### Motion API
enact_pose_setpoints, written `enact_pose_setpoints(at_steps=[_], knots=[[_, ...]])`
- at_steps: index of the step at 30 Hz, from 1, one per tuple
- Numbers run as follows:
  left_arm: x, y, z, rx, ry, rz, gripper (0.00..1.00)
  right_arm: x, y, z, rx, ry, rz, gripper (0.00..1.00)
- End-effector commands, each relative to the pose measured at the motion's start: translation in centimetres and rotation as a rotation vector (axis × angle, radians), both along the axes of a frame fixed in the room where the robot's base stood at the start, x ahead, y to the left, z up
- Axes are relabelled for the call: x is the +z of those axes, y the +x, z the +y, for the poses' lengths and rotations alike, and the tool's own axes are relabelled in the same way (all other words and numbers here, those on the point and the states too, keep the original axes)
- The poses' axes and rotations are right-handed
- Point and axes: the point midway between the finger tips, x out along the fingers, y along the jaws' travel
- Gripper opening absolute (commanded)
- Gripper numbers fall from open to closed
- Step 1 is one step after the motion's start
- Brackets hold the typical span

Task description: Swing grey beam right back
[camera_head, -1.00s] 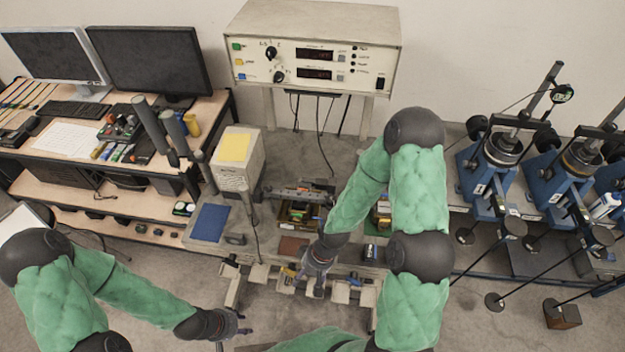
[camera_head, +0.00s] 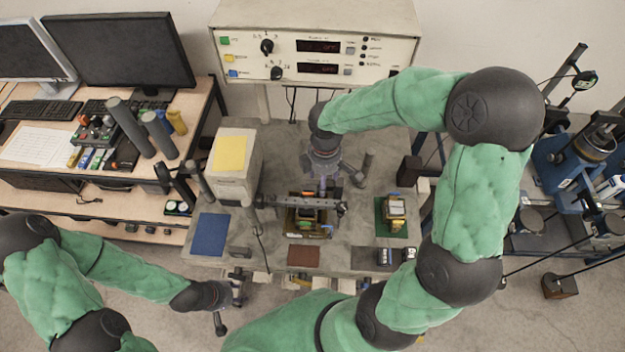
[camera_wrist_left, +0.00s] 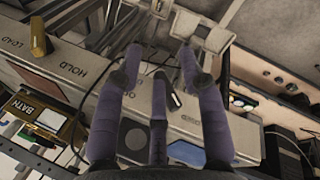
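The grey beam (camera_head: 285,201) appears to be the bar lying left to right across the small apparatus in the middle of the bench, in the head view. My right gripper (camera_head: 328,184) points down just behind the beam; its fingers are small and partly merge with the apparatus, so its opening and any contact are unclear. My left gripper (camera_head: 237,293) is low at the bench's front left, away from the beam. In the left wrist view its purple fingers (camera_wrist_left: 160,70) are spread with nothing between them.
A control box (camera_head: 315,45) stands at the back. A white block with a yellow note (camera_head: 230,153) stands left of the beam. A green mat (camera_head: 391,217) with a small device lies right. A blue pad (camera_head: 209,233) and a brown pad (camera_head: 303,256) lie in front.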

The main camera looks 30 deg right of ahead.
Motion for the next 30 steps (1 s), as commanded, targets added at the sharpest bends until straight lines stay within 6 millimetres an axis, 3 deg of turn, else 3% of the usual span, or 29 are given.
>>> enact_pose_setpoints(at_steps=[5, 21, 30], knots=[[0.0, -0.3, 0.0, -0.002, -0.001, 0.006, 0.4, -0.9, -0.1, -0.1, 0.004, -0.003, 0.002, 0.61], [-0.5, -0.2, 0.0, -0.002, -0.001, 0.005, 0.4, -9.4, -0.1, -0.1, 0.002, -0.002, 0.0, 0.61], [-0.6, -0.2, 0.0, -0.001, -0.001, 0.004, 0.4, -10.7, -0.1, -0.1, 0.002, -0.002, -0.003, 0.61]])
